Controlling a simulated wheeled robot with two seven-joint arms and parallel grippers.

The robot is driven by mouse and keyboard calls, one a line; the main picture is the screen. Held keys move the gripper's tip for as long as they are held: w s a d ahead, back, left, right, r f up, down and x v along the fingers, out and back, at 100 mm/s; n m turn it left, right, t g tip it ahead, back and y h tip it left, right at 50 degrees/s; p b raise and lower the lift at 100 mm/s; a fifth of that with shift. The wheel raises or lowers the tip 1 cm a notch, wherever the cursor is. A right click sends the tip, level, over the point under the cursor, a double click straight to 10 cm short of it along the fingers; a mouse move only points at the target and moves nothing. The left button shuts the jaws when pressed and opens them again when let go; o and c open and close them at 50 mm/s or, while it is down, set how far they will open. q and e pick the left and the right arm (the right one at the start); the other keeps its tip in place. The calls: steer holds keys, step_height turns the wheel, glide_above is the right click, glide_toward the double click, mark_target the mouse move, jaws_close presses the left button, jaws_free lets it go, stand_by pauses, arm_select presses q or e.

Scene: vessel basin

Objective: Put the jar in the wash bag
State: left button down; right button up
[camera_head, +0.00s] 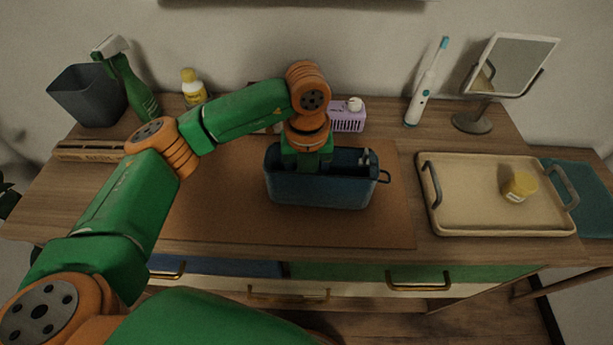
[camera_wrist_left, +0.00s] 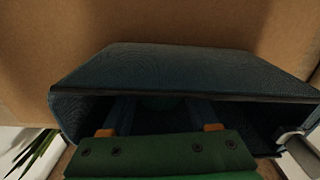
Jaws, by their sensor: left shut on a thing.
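The wash bag (camera_head: 318,191) is a dark blue, open-topped bag with a loop handle, upright on the brown mat in the middle of the table. It fills much of the left wrist view (camera_wrist_left: 180,72). My left gripper (camera_wrist_left: 160,108) points down into its opening. Its fingers are inside the bag, shut on a dark rounded thing (camera_wrist_left: 160,101) that is mostly hidden in shadow; I cannot tell for certain that it is the jar. A small yellow and white jar (camera_head: 519,187) sits on the cream tray at the right. My right gripper is out of view.
The cream tray (camera_head: 466,228) has dark handles. Behind stand a mirror (camera_head: 514,65), an electric toothbrush (camera_head: 425,88), a lilac basket (camera_head: 347,122), a yellow-capped bottle (camera_head: 193,87), a green spray bottle (camera_head: 137,93) and a grey bin (camera_head: 88,97). The mat (camera_head: 225,210) is clear left of the bag.

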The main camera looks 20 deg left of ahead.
arm_select(q)
steer(key=shift+c, duration=0.7)
jaws_free()
steer(key=shift+r, duration=0.5)
step_height(320, 180, up, 11)
steer(key=shift+r, duration=0.1)
